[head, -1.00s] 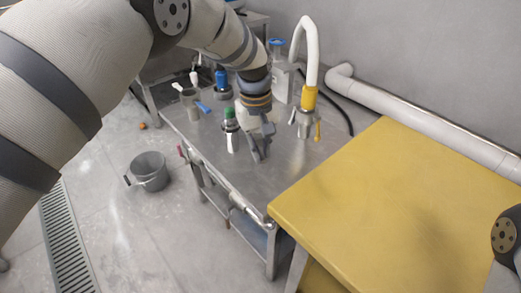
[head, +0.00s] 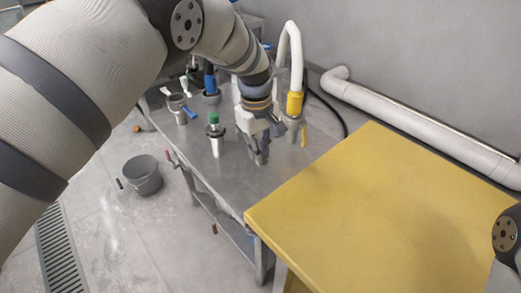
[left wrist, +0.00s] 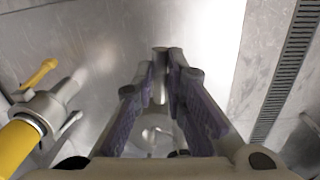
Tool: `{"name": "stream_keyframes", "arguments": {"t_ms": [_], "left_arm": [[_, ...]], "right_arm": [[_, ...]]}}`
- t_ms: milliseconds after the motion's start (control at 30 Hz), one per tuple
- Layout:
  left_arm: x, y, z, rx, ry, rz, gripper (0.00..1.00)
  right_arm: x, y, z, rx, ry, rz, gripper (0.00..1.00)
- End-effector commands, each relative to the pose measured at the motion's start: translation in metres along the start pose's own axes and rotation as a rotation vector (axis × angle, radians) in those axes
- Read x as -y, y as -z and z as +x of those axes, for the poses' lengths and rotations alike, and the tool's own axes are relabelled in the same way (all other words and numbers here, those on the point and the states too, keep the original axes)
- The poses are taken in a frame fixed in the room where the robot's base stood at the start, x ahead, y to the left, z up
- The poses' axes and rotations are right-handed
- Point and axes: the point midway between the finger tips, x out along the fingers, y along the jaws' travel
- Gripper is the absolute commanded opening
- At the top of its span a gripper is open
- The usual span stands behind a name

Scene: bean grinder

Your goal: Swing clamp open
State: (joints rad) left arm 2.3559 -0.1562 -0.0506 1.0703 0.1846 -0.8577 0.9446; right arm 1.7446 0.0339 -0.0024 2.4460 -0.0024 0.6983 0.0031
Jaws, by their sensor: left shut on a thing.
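The clamp is the grey metal fitting (head: 292,128) with a yellow lever (head: 304,137), under the yellow collar of the white hose. In the left wrist view the clamp (left wrist: 42,108), its yellow lever (left wrist: 38,74) and the yellow collar (left wrist: 18,148) are at the left. My left gripper (head: 258,158) points down over the steel table, in front and left of the clamp. In its wrist view its fingertips (left wrist: 166,52) come together, apart from the clamp's visible body. Something small and pale shows between the fingers; I cannot tell what it is. My right gripper is out of view.
A green-capped metal bottle (head: 215,135) stands left of my gripper. A metal cup (head: 178,107) and a blue-topped bottle (head: 210,85) stand further back. A yellow board (head: 370,210) fills the right. A grey bucket (head: 141,176) stands on the floor.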

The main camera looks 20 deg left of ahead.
Motion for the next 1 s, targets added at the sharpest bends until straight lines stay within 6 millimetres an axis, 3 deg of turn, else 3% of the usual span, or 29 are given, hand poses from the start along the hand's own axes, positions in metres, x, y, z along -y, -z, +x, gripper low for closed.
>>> {"name": "stream_keyframes", "arguments": {"t_ms": [500, 533, 600, 867, 1000], "left_arm": [[-0.002, -0.001, 0.001, 0.002, -0.004, -0.014, 0.0], [-0.002, -0.001, 0.001, 0.002, -0.004, -0.014, 0.19], [-0.002, -0.001, 0.001, 0.001, -0.004, -0.013, 0.32], [-0.001, 0.0, 0.0, 0.0, -0.003, -0.012, 0.32], [-0.002, 0.001, -0.016, -0.003, -0.006, -0.012, 0.32]], "right_arm": [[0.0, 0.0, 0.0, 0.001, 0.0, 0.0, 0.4], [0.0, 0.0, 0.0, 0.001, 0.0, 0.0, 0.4], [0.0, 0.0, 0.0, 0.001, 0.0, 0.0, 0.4], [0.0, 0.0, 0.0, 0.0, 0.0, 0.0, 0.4], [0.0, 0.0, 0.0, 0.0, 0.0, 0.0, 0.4]]}}
